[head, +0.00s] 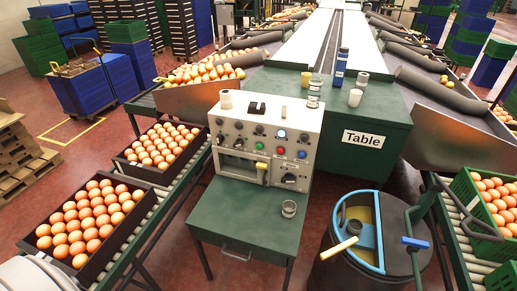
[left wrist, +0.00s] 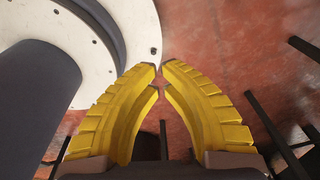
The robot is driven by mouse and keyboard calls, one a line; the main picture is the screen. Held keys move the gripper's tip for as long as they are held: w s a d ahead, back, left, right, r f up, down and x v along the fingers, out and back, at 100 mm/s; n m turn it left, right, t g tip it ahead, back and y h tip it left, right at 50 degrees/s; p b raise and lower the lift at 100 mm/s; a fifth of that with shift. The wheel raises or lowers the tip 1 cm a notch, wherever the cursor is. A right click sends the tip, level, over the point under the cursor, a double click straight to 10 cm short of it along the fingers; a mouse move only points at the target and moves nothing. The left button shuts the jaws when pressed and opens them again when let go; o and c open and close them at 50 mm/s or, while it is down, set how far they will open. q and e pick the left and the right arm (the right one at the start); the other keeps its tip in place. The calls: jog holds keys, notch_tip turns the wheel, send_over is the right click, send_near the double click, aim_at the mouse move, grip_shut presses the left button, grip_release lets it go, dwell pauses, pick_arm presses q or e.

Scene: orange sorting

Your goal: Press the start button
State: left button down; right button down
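A grey control panel (head: 240,152) stands on a small green stand in the middle of the head view. The labels are too small to read, so I cannot tell for sure which is the start button; the green one is a likely match. My left gripper (left wrist: 160,68) shows only in the left wrist view. Its yellow fingers are together at the tips, with nothing between them, above the red floor. My right gripper is not in view.
Crates of oranges (head: 84,222) line the roller conveyor at left. A green table (head: 320,110) with bottles and cups stands behind the panel. A small metal cup (head: 289,209) sits on the stand's top. A dark drum (head: 398,235) stands at right.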

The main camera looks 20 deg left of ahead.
pick_arm(q)
jog(key=c, duration=2.1)
grip_release()
